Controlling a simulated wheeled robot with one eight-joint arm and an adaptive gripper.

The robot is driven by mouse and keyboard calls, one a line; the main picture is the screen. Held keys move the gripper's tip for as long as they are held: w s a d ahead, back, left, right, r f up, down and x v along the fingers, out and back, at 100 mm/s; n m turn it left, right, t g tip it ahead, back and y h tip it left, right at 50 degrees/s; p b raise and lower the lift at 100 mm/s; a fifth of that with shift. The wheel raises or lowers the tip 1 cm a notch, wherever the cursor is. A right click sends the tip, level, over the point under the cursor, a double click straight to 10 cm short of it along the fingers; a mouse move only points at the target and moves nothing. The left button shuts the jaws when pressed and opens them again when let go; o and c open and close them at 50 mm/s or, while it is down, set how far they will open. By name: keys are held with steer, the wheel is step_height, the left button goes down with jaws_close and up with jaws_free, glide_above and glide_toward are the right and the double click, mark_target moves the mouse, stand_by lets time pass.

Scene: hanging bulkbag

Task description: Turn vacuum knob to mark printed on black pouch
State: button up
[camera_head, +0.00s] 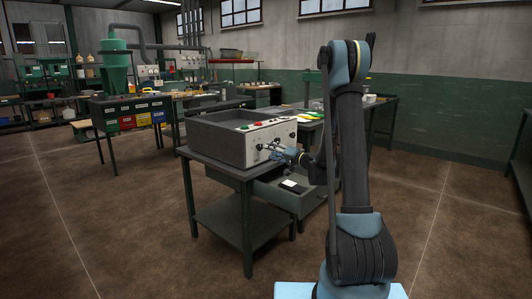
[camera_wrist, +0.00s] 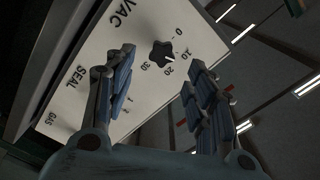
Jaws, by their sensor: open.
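The vacuum knob (camera_wrist: 161,51) is a dark lobed knob under the letters VAC on the machine's pale panel (camera_head: 270,141). Its scale reads 0, 10, 20, 30, and its white pointer faces roughly the 10 to 20 side. My gripper (camera_wrist: 158,62) is open, its blue-grey fingers spread with the knob between and beyond them; contact is not visible. In the head view my gripper (camera_head: 274,151) is at the panel's front. A black pouch (camera_head: 290,187) with a white label lies in the grey tray below; its printed mark is too small to read.
The grey box-shaped machine (camera_head: 215,142) stands on a dark table (camera_head: 196,158). The tray (camera_head: 262,188) sits low beside it. The panel also carries SEAL and GAS labels. Another workbench (camera_head: 125,105) with coloured bins stands at back left. Open brown floor lies in front.

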mark_target(261, 147)
steer(key=shift+v, duration=2.6)
steer(key=s+d+m, duration=0.4)
steer(key=m, duration=1.2)
steer(key=x, duration=1.7)
steer(key=shift+w+a+r, duration=0.15)
steer(key=shift+w+r, duration=0.05)
steer(key=shift+w, duration=0.1)
steer(key=c, duration=1.1)
